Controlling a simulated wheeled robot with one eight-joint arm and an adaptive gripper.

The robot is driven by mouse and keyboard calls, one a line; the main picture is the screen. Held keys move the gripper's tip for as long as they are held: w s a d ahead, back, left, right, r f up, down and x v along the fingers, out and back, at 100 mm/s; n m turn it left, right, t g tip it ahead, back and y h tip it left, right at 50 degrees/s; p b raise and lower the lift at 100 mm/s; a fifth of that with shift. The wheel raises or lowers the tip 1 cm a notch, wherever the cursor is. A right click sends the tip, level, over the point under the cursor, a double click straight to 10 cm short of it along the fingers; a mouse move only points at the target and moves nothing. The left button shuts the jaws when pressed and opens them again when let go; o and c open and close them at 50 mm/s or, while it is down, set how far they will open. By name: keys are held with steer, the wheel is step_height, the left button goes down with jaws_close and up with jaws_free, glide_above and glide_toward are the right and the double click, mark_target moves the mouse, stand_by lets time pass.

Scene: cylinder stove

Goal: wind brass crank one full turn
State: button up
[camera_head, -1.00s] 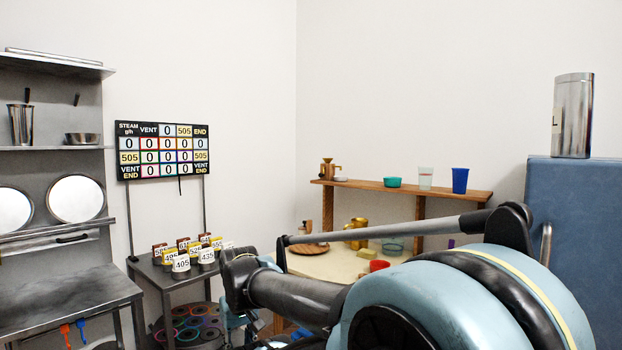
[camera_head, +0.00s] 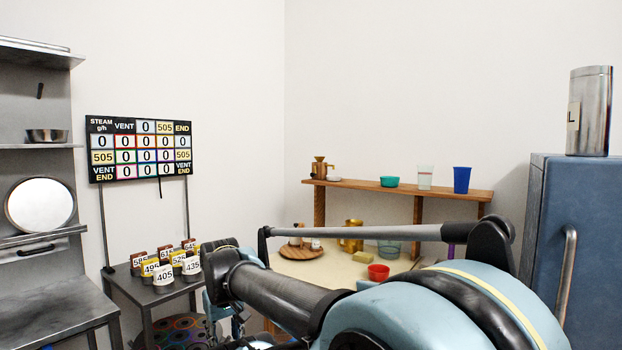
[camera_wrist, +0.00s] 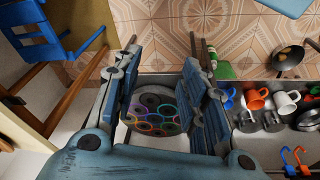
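A small brass device with a side arm (camera_head: 319,168) stands at the left end of the wooden wall shelf; it may be the one with the brass crank, but it is too small to be sure. A larger brass vessel (camera_head: 352,236) stands on the cream table below. In the wrist view my gripper (camera_wrist: 168,62) is open, with its two blue fingers apart and nothing between them. It points down toward the floor and coloured rings beyond. In the head view my arm covers part of the table, and the gripper is mostly hidden behind it.
Numbered cups (camera_head: 165,275) stand on a grey side table left of my arm. A red bowl (camera_head: 378,272) and a wooden board (camera_head: 301,252) lie on the cream table. A blue cabinet (camera_head: 540,200) stands at right. A blue chair (camera_wrist: 60,30) shows in the wrist view.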

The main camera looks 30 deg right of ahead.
mark_target(311, 175)
steer(key=w+d+r+n+t+h, duration=0.1)
steer(key=w+d+r+n+h, duration=0.6)
steer(key=w+d+r, duration=0.9)
steer(key=w+d+r+n+t+h, duration=0.2)
steer(key=w+d+r+n+h, duration=0.5)
steer(key=w+d+r, duration=0.9)
steer(key=w+d+r+n+t+h, duration=0.1)
steer(key=w+d+n, duration=0.3)
steer(key=w+d, duration=0.3)
steer(key=w+d+r+n+h, duration=0.1)
steer(key=w+d+n, duration=0.4)
steer(key=w, duration=0.4)
steer(key=x, duration=1.6)
steer(key=shift+w+d+f, duration=0.15)
steer(key=shift+w+d, duration=0.15)
jaws_close()
